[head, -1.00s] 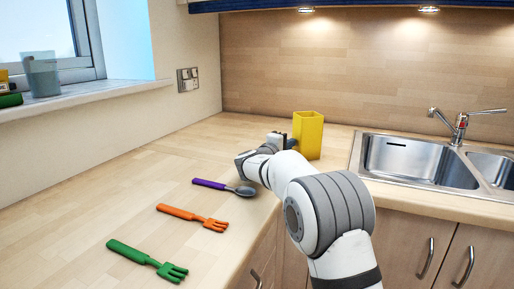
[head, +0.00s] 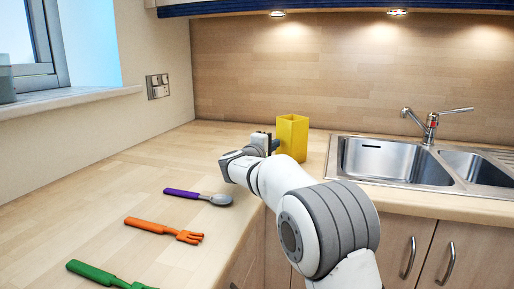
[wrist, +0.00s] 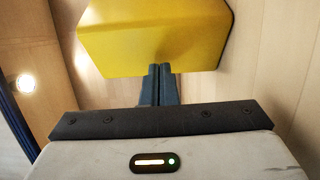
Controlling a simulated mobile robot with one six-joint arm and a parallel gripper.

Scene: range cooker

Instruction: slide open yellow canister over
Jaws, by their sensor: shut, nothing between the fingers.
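The yellow canister (head: 292,138) is a tall box with an open top. It stands upright on the counter in the corner, left of the sink, in the head view. My gripper (head: 274,146) is at the canister's left side, with the fingers partly hidden by my own arm. In the wrist view the canister (wrist: 155,38) fills the top middle. My two blue-grey fingers (wrist: 160,72) are together with nothing between them, and their tips are at the canister's near edge. I cannot tell for sure whether they touch it.
A purple-handled spoon (head: 190,195), an orange fork (head: 160,230) and a green fork (head: 100,275) lie on the counter (head: 110,190) to the left. The sink (head: 390,162) with its tap (head: 431,125) is right of the canister. A little bare counter lies between canister and sink.

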